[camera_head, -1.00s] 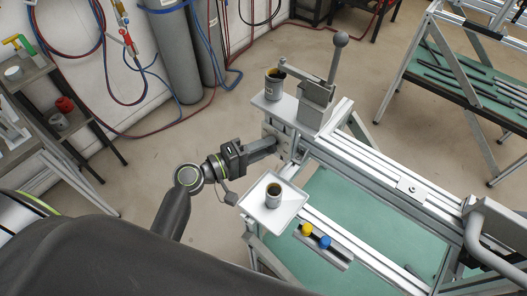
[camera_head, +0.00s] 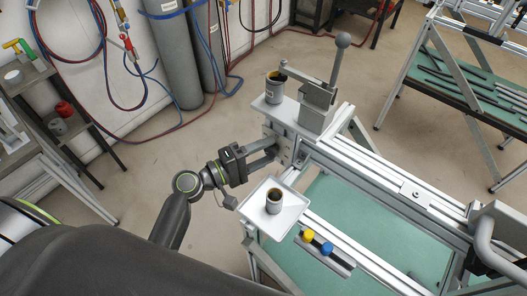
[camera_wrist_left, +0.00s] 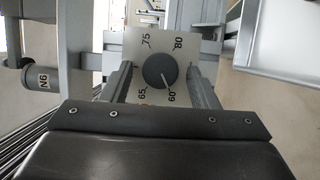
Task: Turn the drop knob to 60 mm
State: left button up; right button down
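The drop knob (camera_wrist_left: 160,71) is a dark round dial on a light plate (camera_wrist_left: 130,45) marked 75, 80, 65 and 60. Its white pointer line points down and slightly right, toward the 60 mark. In the head view the plate (camera_head: 285,150) sits on the end of the jig frame and the knob is hidden. My left gripper (camera_head: 272,150) is in front of the plate. In the left wrist view its two fingers (camera_wrist_left: 160,82) stand apart, one on each side of the knob, with gaps between. My right gripper is not in view.
A white tray (camera_head: 290,219) with a cup (camera_head: 274,201) is close below the left gripper. Above is a small shelf with another cup (camera_head: 274,87) and a lever (camera_head: 337,65). A yellow and a blue knob (camera_head: 326,249) sit on the near rail.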

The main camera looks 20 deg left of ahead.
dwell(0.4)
pick_arm(q)
jog(key=b+v, duration=0.8)
jog(key=v, duration=0.9)
jog(key=shift+a, duration=0.25)
jog(key=shift+s+f, duration=0.1)
jog(key=shift+s, duration=0.05)
dwell(0.4)
